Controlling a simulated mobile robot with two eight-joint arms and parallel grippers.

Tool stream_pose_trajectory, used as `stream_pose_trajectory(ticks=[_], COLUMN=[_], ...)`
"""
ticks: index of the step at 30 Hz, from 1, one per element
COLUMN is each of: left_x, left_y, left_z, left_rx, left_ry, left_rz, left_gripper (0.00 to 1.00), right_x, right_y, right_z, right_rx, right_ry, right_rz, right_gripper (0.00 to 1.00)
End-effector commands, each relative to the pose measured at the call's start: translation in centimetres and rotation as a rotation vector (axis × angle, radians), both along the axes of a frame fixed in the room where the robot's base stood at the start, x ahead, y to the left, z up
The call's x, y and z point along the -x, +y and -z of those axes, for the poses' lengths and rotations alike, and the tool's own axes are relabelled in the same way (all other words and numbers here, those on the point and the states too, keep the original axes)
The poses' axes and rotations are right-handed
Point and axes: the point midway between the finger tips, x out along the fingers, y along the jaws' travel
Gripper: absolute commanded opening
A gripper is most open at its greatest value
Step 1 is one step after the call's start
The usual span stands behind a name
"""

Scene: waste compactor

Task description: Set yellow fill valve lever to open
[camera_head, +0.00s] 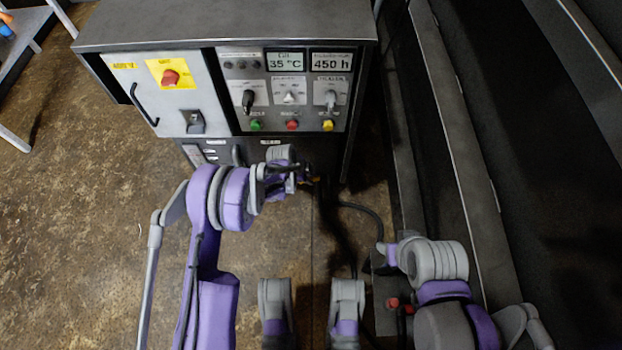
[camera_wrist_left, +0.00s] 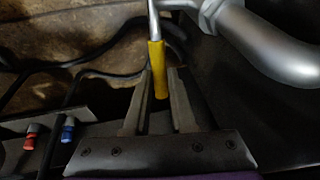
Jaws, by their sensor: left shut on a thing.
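The yellow lever handle (camera_wrist_left: 157,68) shows in the left wrist view, hanging from a thin metal stem beside silver piping. My left gripper (camera_wrist_left: 160,85) has one finger on each side of the handle and is shut on it. In the head view my left gripper (camera_head: 302,178) is in front of the lower part of the control cabinet, and the lever is mostly hidden there by the gripper and shadow. My right arm (camera_head: 440,285) shows at the lower right; I cannot make out its fingers clearly.
The control cabinet (camera_head: 225,30) stands ahead, with a red knob (camera_head: 170,77), displays and switches on its front. A silver pipe (camera_wrist_left: 265,45) is close to the right of the lever. Red (camera_wrist_left: 30,137) and blue (camera_wrist_left: 68,128) fittings lie at left. Dark cables (camera_head: 365,208) run nearby. Open floor is at left.

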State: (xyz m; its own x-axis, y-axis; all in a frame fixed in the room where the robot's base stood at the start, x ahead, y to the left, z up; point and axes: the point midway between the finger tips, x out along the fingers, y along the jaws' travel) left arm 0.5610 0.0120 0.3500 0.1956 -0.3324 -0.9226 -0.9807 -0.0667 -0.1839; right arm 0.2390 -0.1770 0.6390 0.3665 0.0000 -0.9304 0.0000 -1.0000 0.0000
Motion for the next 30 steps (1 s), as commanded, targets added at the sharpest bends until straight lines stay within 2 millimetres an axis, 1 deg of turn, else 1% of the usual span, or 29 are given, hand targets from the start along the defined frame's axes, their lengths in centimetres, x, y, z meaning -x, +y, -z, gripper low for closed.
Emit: stream_pose_trajectory(ticks=[1, 6, 12, 19, 30], left_x=[-0.1, -0.1, -0.1, -0.1, -0.1], left_y=[0.4, 0.9, 1.4, 1.5, 1.5], left_z=[-0.2, -0.9, -1.4, -1.6, -1.6], left_rx=[0.035, 0.143, 0.230, 0.272, 0.276], left_ry=[-0.001, -0.001, -0.001, -0.001, -0.001], left_rz=[-0.005, -0.003, -0.003, -0.001, 0.000], left_gripper=[0.00, 0.00, 0.00, 0.00, 0.00], right_x=[0.0, 0.0, 0.0, 0.0, 0.0], right_y=[0.0, 0.0, 0.0, 0.0, 0.0], right_z=[0.1, 0.2, 0.2, 0.2, 0.2], right_rx=[0.000, 0.000, 0.000, 0.000, 0.000], right_ry=[0.000, 0.000, -0.001, -0.001, -0.001], right_rz=[0.000, 0.000, 0.000, 0.000, 0.000], right_gripper=[0.50, 0.50, 0.50, 0.50, 0.50])
